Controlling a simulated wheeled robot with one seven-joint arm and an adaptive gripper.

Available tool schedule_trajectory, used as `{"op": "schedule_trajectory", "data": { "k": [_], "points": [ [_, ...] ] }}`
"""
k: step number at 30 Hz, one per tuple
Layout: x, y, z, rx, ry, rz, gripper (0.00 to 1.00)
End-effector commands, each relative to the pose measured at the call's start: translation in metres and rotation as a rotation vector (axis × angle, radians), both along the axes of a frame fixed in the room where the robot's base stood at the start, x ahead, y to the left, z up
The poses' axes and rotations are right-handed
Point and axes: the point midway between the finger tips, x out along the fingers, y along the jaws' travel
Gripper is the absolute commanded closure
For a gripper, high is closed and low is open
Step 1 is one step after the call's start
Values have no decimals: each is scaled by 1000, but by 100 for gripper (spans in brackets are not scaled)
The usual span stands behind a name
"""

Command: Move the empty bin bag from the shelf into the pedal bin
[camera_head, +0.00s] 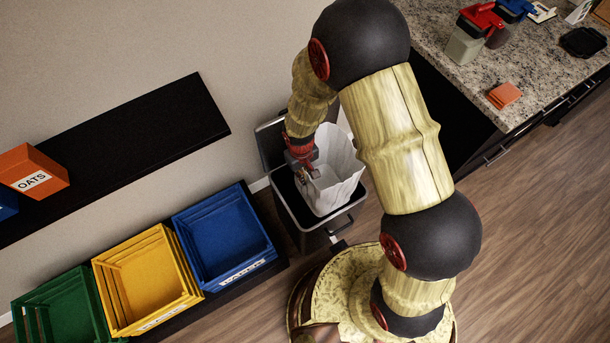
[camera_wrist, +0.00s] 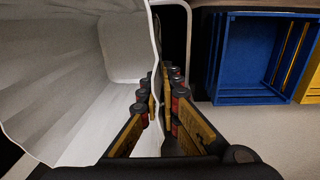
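The white bin bag (camera_head: 335,175) stands open-mouthed at the pedal bin's opening in the head view. The pedal bin (camera_head: 300,229) is dark with a pale rim, and its lid (camera_head: 268,140) is raised against the wall. I cannot tell how deep the bag sits in the bin. My gripper (camera_head: 311,172) is at the bag's left side. In the wrist view, the bag (camera_wrist: 65,80) fills the left, looks empty inside, and its wall runs between my gripper's fingers (camera_wrist: 160,85), which are closed on it.
A dark shelf (camera_head: 130,135) with an orange OATS box (camera_head: 35,172) is on the left wall. Green (camera_head: 65,310), yellow (camera_head: 150,280) and blue (camera_head: 225,240) crates stand left of the bin. A granite counter (camera_head: 450,25) with clutter is at the upper right. Floor at right is clear.

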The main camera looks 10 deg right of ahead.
Motion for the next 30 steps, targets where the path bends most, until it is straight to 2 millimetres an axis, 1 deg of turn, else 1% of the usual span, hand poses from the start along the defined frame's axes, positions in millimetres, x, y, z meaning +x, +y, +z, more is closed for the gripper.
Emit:
{"op": "schedule_trajectory", "data": {
  "k": [1,3,30],
  "points": [
    [0,0,-10,0,1,0,100],
    [0,0,-17,0,1,0,100],
    [5,2,-114,0,-1,0,100]
  ]
}}
